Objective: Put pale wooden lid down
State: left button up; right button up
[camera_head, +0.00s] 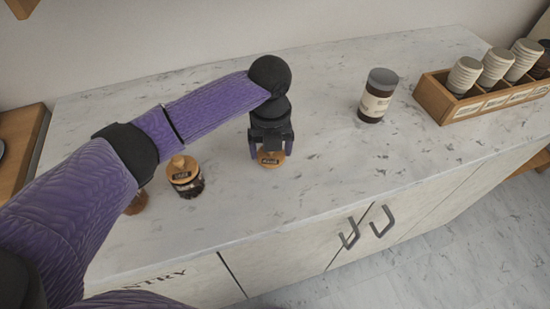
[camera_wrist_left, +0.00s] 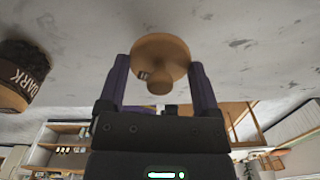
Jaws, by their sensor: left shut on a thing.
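The pale wooden lid (camera_head: 271,159) is round, with a small dark label. It is between the fingers of my left gripper (camera_head: 270,150), low over the middle of the marble counter. In the left wrist view the lid (camera_wrist_left: 158,50) is a disc with a round knob towards me, and the fingers of my left gripper (camera_wrist_left: 160,70) close on its sides. The head view does not show clearly whether its underside touches the counter. My right gripper is not in view.
A jar with a wooden lid (camera_head: 184,177) stands left of the gripper. A glass jar with dark contents (camera_head: 375,98) stands to the right. A wooden box (camera_head: 436,98) with several cups is at the far right. The counter (camera_head: 325,150) is clear around the lid.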

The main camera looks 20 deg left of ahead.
aim_at(271, 157)
pick_arm(q)
notch_tip(271, 157, down, 3)
jog(key=shift+f+b, duration=0.1)
jog(key=shift+b, duration=0.25)
jog(key=o, duration=1)
notch_tip(271, 157, up, 11)
jog(key=p, duration=0.3)
jog(key=shift+r+p, duration=0.2)
jog(key=shift+p, duration=0.15)
jog(key=shift+r, duration=0.5)
